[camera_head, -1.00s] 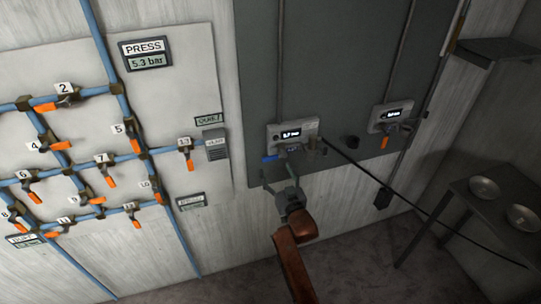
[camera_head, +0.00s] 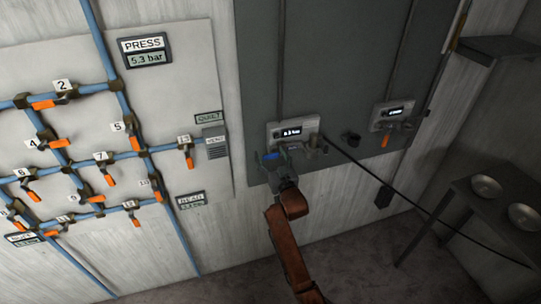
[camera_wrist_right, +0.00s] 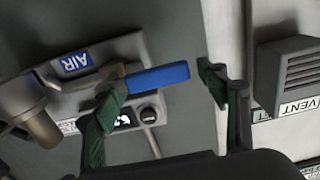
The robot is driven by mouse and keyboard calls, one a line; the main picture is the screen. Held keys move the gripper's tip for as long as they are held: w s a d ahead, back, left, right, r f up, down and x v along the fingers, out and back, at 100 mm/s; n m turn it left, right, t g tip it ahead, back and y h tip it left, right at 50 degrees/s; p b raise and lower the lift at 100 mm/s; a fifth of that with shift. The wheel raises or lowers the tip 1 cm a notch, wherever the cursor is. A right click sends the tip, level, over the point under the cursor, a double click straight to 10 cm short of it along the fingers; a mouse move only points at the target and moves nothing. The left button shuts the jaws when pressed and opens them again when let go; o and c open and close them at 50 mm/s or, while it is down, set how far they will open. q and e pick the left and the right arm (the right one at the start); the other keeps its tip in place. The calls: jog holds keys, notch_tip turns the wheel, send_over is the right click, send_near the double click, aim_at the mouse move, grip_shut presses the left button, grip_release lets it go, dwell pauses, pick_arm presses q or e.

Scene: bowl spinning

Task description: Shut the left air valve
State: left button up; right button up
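The left air valve has a blue lever (camera_head: 271,156) under a small grey unit with a lit display (camera_head: 292,132) on the dark panel. In the right wrist view the blue lever (camera_wrist_right: 158,77) points across the picture beside an AIR label (camera_wrist_right: 76,62). My right gripper (camera_head: 272,161) is at the lever, its arm coming up from below. In the wrist view its two green fingers (camera_wrist_right: 160,98) are spread wide. The lever lies between them, near the left finger and with a gap to the right finger. My left gripper is not in view.
A second unit (camera_head: 392,115) with an orange lever (camera_head: 385,141) is to the right on the panel. A black hose (camera_head: 400,191) runs from beside the left unit. Blue pipes with several orange-handled valves fill the left wall. A VENT box (camera_wrist_right: 299,76) is near the right finger.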

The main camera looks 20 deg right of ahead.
jog(key=c, duration=1.7)
jog(key=shift+o, duration=0.2)
jog(key=shift+f, duration=0.15)
jog(key=f+n+p, duration=0.1)
jog(key=n, duration=0.2)
jog(key=shift+f, duration=0.1)
jog(key=d+f+n, duration=0.4)
jog(key=f+n, duration=0.1)
jog(key=n, duration=1)
jog(key=shift+d+f, duration=0.35)
jog(key=shift+d, duration=0.15)
